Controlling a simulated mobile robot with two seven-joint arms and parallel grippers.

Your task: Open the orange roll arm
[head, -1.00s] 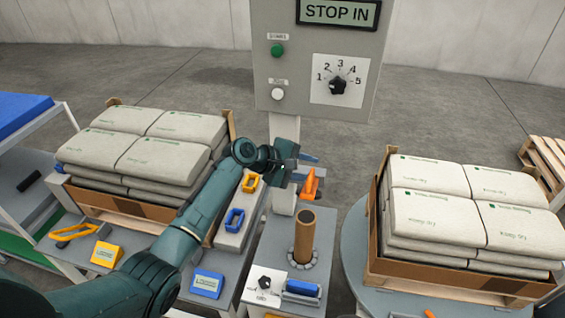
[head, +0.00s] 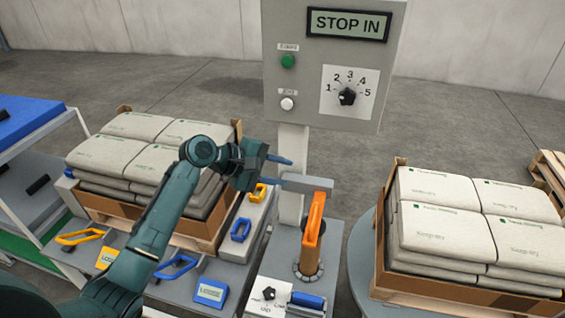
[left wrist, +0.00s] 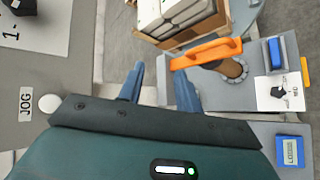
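The orange roll arm (head: 315,232) stands on the grey machine top beside the display column and hides most of the brown roll core in the head view. In the left wrist view the orange arm (left wrist: 207,53) lies across the brown core (left wrist: 232,68). My left gripper (head: 293,172) is just left of the arm's upper end. Its fingers (left wrist: 160,88) are apart with nothing clearly held between them. A grey bar reaches the orange arm's top in the head view; I cannot tell whether a finger touches the arm. My right gripper is out of view.
The control panel (head: 330,95) reads STOP IN and stands above my gripper. Stacked bags (head: 440,225) on a pallet are at right, and more bags (head: 120,155) at left. A small knob box (head: 268,296) and blue handle (head: 308,300) are in front.

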